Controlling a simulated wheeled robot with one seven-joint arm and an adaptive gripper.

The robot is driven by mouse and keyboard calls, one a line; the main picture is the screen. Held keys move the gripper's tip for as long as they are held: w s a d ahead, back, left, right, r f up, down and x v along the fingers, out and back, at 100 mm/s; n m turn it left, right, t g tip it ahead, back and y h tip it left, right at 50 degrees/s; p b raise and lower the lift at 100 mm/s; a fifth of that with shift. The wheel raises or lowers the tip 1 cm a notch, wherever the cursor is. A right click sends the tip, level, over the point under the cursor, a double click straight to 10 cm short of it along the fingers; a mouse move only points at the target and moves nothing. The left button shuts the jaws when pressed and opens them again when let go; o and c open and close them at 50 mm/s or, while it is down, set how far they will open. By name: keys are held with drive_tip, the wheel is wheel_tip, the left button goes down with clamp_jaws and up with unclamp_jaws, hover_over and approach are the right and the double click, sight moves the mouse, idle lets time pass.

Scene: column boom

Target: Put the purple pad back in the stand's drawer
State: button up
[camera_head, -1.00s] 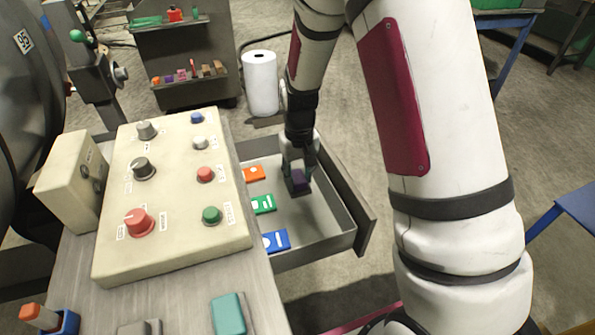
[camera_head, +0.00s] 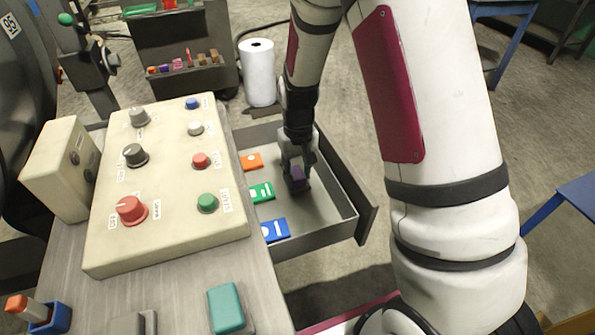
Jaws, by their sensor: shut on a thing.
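The purple pad (camera_head: 297,173) is between the fingers of my gripper (camera_head: 296,172), which is shut on it. My gripper points down inside the open drawer (camera_head: 318,236) of the stand (camera_head: 262,290), over the right part of its floor. I cannot tell whether the pad touches the drawer floor. Along the left side of the drawer lie an orange card (camera_head: 251,161), a green card (camera_head: 262,192) and a blue card (camera_head: 275,230), all to the left of my gripper.
A control panel with knobs and buttons (camera_head: 165,235) stands on the stand, left of the drawer. A teal block (camera_head: 226,308) is near the front. A white roll (camera_head: 258,75) and a shelf cart (camera_head: 185,85) stand behind. The drawer's right front panel (camera_head: 366,215) is close to my arm.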

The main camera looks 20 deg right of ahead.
drive_tip(key=shift+f+b, duration=0.3)
drive_tip(key=shift+f, duration=0.2)
drive_tip(key=o, duration=1.3)
